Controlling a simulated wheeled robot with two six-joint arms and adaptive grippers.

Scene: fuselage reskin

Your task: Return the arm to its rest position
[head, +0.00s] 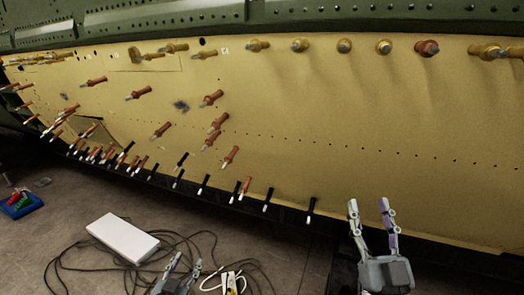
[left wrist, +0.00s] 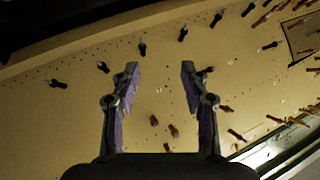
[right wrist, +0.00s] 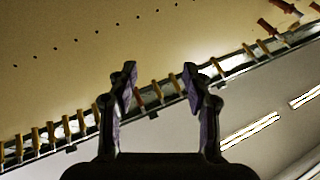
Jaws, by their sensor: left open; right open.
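My right gripper (head: 369,206) is open and empty at the lower right of the head view, in front of the lower edge of the yellow fuselage skin panel (head: 370,110). My left gripper (head: 184,262) is low at the bottom edge of the head view, partly cut off, in front of the floor. In the left wrist view, its two fingers (left wrist: 160,78) stand wide apart with nothing between them. In the right wrist view, the fingers (right wrist: 160,80) are also apart and empty, with the panel and a row of fasteners beyond them.
Many copper, black and yellow fasteners stick out of the panel, such as a red one (head: 427,48) and a black one (head: 311,210). A green frame (head: 300,14) runs along the top. A white box (head: 122,238), cables (head: 75,262) and a blue tray (head: 20,208) lie on the floor.

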